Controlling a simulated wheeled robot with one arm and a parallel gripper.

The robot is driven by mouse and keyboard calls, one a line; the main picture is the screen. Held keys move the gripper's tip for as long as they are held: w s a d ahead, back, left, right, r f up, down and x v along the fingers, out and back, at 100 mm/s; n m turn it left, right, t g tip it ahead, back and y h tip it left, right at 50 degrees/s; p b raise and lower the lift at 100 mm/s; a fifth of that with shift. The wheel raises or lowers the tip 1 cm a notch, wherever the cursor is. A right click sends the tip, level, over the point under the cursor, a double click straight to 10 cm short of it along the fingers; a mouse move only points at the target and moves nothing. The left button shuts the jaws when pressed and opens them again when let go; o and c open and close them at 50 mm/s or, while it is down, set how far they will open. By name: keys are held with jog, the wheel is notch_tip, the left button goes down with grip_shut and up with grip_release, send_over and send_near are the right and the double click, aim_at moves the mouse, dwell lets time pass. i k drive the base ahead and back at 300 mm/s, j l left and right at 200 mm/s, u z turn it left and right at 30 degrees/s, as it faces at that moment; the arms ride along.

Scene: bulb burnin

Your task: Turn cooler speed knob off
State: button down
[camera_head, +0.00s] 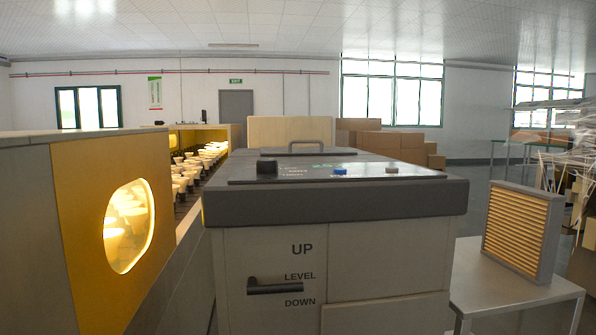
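The cooler (390,255) is a grey box-shaped unit in the middle, with a dark sloping panel (230,180) on top. A black knob (267,166) sits at the left of that panel, beside small white labels that are hard to read. Which setting the knob points to cannot be made out. A blue button (340,170) and a pale button (392,169) are farther right on the panel. A green display (328,166) shows behind the blue button. My gripper is not in view.
A black lever (274,287) sticks out of the cooler's front between LEVEL and DOWN. A lit conveyor housing (85,205) with bulbs (195,165) stands close at left. A slatted filter (520,230) stands on a side table (505,296) at right.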

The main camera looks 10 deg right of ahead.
aim_at(263, 166)
jog(key=i+j, duration=0.35)
jog(key=j, duration=0.25)
jog(key=l+u, duration=0.65)
jog(key=l, duration=0.2)
jog(key=l+u, duration=0.35)
jog(key=k, duration=0.05)
